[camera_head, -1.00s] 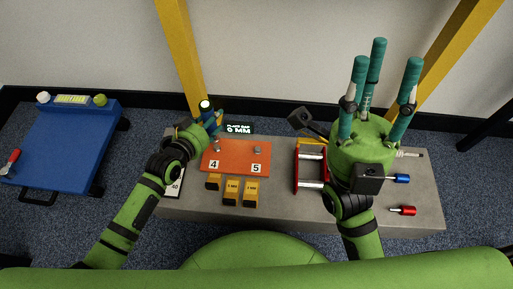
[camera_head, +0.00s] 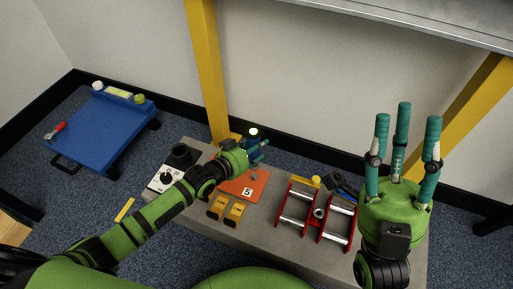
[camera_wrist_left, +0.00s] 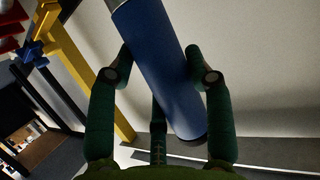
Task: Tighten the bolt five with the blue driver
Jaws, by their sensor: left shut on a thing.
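My left gripper (camera_head: 262,149) is above the back of the orange plate (camera_head: 259,184). It is shut on the blue driver, whose thick blue handle (camera_wrist_left: 160,70) lies between the dark green fingers in the left wrist view. The driver's tip is not visible there. The plate carries a label "5" (camera_head: 247,192), with a small grey bolt (camera_head: 254,176) just behind it. I cannot tell whether the driver touches a bolt. The label "4" is hidden by my left arm. My right gripper (camera_head: 404,120) points up at the right, its three fingers spread and empty.
Two yellow blocks (camera_head: 235,213) stand in front of the plate. A red rack with silver bars (camera_head: 295,206) stands to its right on the grey bench (camera_head: 285,238). A dial box (camera_head: 165,178) is at the left. A blue cart (camera_head: 100,125) and yellow posts (camera_head: 208,75) stand beyond.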

